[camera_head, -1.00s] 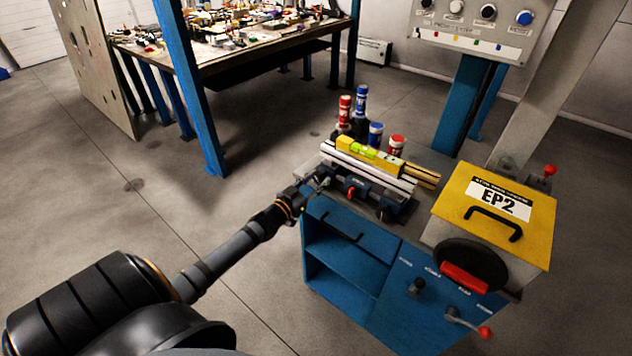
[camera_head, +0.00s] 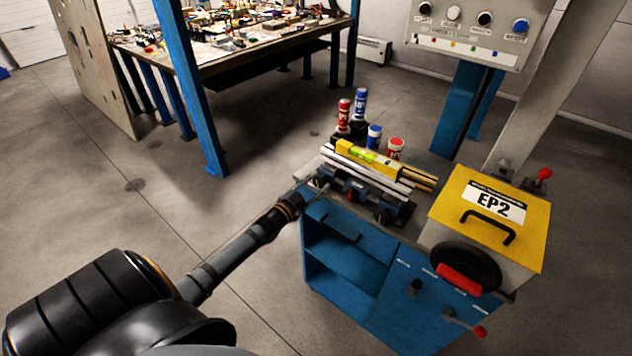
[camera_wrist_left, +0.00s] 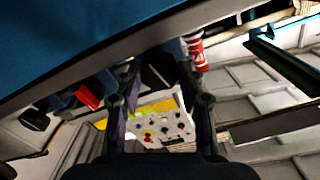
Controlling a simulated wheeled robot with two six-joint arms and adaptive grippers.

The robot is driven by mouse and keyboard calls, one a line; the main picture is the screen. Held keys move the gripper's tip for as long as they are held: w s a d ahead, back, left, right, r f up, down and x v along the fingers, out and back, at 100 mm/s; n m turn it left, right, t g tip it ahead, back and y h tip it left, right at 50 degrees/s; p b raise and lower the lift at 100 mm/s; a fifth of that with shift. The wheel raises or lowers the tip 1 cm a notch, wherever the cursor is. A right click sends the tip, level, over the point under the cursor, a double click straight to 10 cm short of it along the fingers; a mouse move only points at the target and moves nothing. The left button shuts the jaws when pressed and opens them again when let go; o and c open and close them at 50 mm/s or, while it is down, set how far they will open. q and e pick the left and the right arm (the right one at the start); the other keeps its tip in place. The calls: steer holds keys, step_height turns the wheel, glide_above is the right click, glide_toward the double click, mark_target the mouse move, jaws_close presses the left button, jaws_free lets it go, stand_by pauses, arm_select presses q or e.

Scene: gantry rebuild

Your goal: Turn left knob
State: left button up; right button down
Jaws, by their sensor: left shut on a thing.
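The left knob sits at the near left end of the clamp rail (camera_head: 372,192) on the blue cart's top. It is mostly hidden in the head view by my left gripper (camera_head: 318,188). In the left wrist view a dark block (camera_wrist_left: 158,72) lies between my two fingers (camera_wrist_left: 162,95), which are shut on it; I take it to be the left knob. How far the knob is turned cannot be seen. My right gripper is not in view.
A yellow level (camera_head: 368,158) lies along the rail, with red and blue spray cans (camera_head: 360,105) behind. The yellow EP2 box (camera_head: 492,208) and a black handwheel (camera_head: 466,266) stand at the right. A cluttered workbench (camera_head: 225,48) is at the back. Floor to the left is clear.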

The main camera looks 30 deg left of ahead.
arm_select(q)
steer(key=shift+m+p, duration=0.35)
steer(key=shift+m, duration=0.65)
steer(key=o, duration=1.1)
steer(key=shift+o, duration=0.2)
steer(key=shift+f, duration=0.1)
